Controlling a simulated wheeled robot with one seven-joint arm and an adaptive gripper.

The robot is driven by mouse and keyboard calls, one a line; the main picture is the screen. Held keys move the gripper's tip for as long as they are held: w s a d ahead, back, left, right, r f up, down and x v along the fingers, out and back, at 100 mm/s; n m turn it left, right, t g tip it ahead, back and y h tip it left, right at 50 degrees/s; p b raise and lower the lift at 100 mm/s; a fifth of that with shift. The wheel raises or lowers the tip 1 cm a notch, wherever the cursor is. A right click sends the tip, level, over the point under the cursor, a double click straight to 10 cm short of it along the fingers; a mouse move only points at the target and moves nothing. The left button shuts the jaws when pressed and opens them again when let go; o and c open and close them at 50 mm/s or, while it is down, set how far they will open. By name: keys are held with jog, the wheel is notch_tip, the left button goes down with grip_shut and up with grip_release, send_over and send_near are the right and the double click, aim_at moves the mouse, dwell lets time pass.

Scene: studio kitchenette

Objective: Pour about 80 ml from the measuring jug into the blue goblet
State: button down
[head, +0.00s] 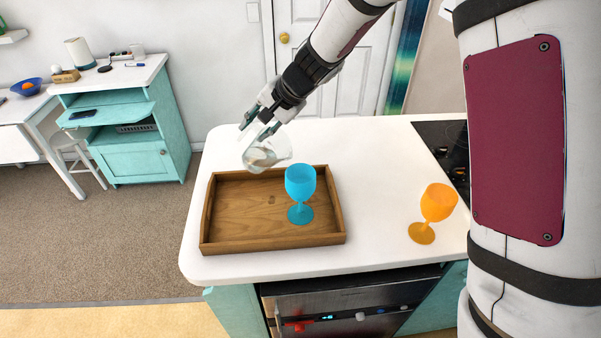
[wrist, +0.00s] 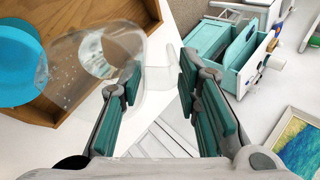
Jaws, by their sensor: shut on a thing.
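The measuring jug (head: 266,152) is clear and tilted, held above the back left of the tray. Some liquid seems to show in it. In the wrist view the jug (wrist: 75,75) is left of the fingers, with part of it between them. My gripper (head: 262,118) is shut on the jug; its teal-padded fingers also show in the wrist view (wrist: 158,98). The blue goblet (head: 300,183) stands upright in the tray, right of and below the jug, apart from it. In the wrist view the goblet (wrist: 18,65) is at the left edge. Its contents cannot be made out.
The wooden tray (head: 225,243) lies on the white counter (head: 375,150). An orange goblet (head: 437,203) stands on the counter to the right, near the black cooktop (head: 448,145). The counter between tray and orange goblet is clear.

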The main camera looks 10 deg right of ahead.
dwell(0.3)
jog(key=shift+a, duration=0.2)
jog(key=a+f, duration=0.1)
jog(key=w+a+f+g+h, duration=0.1)
jog(key=f, duration=0.1)
jog(key=shift+w+h+b, duration=0.15)
jog(key=shift+h+b, duration=0.15)
jog(key=shift+b, duration=0.05)
jog(key=shift+w+a+f+h, duration=0.3)
jog(key=shift+a+f, duration=0.05)
jog(key=shift+a, duration=0.2)
jog(key=w+a+f+g+h+b, duration=0.2)
jog(key=a+f+g+h+b, duration=0.1)
jog(key=b, duration=0.3)
jog(key=shift+w+a+f+h, duration=0.2)
jog(key=shift+a+f+h, duration=0.4)
jog(key=shift+a+f, duration=0.25)
jog(key=shift+d, duration=0.1)
